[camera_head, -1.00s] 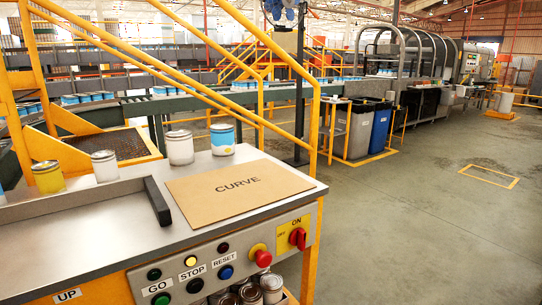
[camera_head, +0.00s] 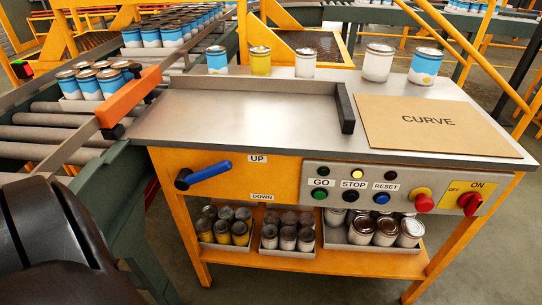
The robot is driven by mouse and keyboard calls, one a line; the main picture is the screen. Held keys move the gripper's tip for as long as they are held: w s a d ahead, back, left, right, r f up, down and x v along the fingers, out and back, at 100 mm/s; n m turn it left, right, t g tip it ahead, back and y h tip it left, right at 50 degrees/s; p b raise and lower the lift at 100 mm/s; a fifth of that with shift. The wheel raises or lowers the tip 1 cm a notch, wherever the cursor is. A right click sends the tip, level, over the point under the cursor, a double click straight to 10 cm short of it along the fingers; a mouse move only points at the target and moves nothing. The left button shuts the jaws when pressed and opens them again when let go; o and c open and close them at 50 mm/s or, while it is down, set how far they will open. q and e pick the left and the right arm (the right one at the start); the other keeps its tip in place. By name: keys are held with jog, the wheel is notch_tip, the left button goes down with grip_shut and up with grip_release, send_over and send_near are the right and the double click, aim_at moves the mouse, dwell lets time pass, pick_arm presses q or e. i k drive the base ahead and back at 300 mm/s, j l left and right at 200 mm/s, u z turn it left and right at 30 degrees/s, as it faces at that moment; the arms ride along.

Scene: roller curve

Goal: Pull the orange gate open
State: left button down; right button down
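The orange gate (camera_head: 128,97) is an orange block on a flat metal bar at the left edge of the steel workbench. The bar slants across the roller conveyor (camera_head: 40,133), from lower left to upper right. Dark fittings show at the block's ends. A tray of blue-and-white cans (camera_head: 92,82) sits on the rollers just behind the bar. A dark rounded part of my own body fills the lower left corner and hides part of the conveyor. No gripper fingers of either arm show, and nothing touches the gate.
The steel workbench (camera_head: 240,118) holds several cans along its back and a cardboard sheet (camera_head: 430,125) marked CURVE. A blue-handled lever (camera_head: 205,174) sticks out of the front between UP and DOWN labels. A button panel (camera_head: 385,190) is to its right. Trays of cans fill the lower shelf.

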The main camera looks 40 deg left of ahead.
aim_at(113, 110)
jog(key=z, duration=8.4)
